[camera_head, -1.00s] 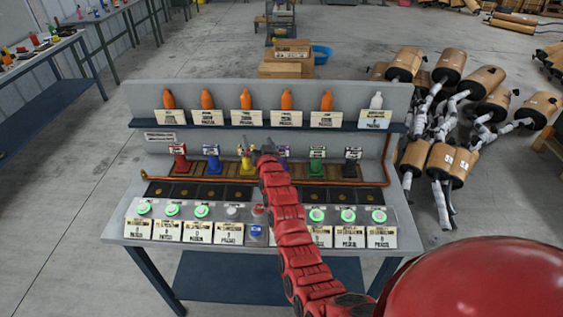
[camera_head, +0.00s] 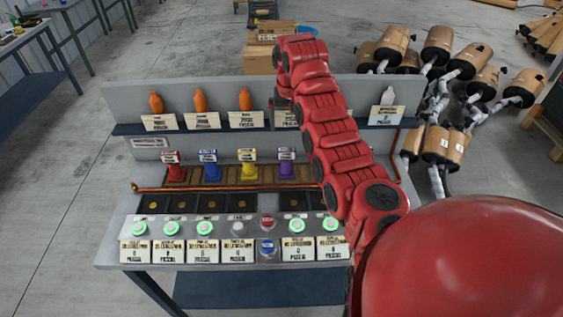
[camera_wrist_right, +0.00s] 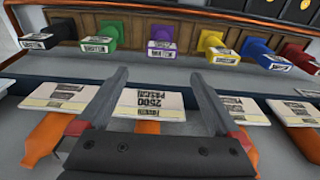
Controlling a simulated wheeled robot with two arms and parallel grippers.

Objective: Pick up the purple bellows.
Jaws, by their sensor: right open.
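The purple bellows (camera_head: 287,169) stands on the wooden strip of the bench, right of the yellow bellows (camera_head: 250,170). In the wrist view the purple bellows (camera_wrist_right: 161,31) is at the top middle, with a white tag in front of it. My right gripper (camera_wrist_right: 158,75) is open and empty. Its fingers straddle a white card in that view and point toward the purple bellows, apart from it. In the head view my red right arm reaches over the bench's back panel and mostly hides this gripper. My left gripper is not in view.
Red (camera_head: 172,169) and blue bellows (camera_head: 209,169) stand further left. Green (camera_wrist_right: 109,34) and black bellows (camera_wrist_right: 60,28) show in the wrist view. Orange bottles and cards line the shelf (camera_head: 190,128). A copper pipe (camera_head: 205,187) runs before the bellows. Lit green buttons are in front.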

